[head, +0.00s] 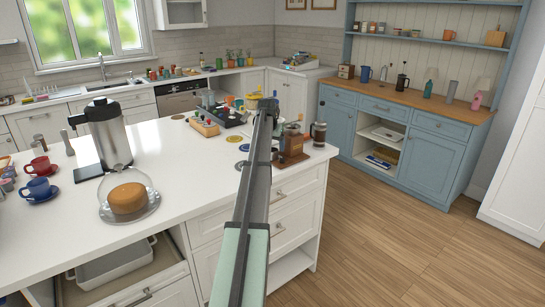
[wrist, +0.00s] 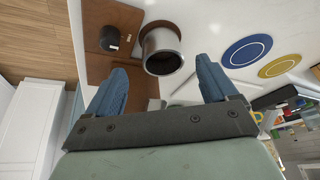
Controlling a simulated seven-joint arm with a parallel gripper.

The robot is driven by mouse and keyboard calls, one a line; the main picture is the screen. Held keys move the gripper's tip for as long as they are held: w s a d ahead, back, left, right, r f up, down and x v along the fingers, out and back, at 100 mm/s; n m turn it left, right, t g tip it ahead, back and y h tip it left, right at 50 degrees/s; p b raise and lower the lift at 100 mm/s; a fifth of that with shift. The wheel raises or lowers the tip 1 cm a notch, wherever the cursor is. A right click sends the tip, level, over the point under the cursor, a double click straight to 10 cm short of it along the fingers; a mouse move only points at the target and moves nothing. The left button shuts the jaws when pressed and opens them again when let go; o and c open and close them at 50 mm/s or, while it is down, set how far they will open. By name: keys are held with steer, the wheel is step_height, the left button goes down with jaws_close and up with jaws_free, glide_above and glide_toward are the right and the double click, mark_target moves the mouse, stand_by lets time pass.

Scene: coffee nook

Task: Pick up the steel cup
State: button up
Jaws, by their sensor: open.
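In the wrist view the steel cup (wrist: 163,36) is a shiny grey cylinder with a dark open mouth. It stands at the right edge of a brown wooden board, between the lines of my two blue fingers and beyond their tips. My gripper (wrist: 162,78) is open and empty, with a finger on each side and no visible contact with the cup. In the head view my arm reaches across the front of the white island, and its end hides much of that spot.
A blue disc (wrist: 247,50) and a yellow disc (wrist: 280,66) lie right of the cup. A glass-domed cake (head: 128,198) stands on the left, with clear countertop beside it.

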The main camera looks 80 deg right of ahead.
mark_target(273, 154)
steer(key=x, duration=0.3)
steer(key=shift+w+d+f, duration=0.1)
steer(key=shift+w+f, duration=0.1)
steer(key=shift+f, duration=0.15)
steer(key=c, duration=1.2)
steer(key=shift+r, duration=0.15)
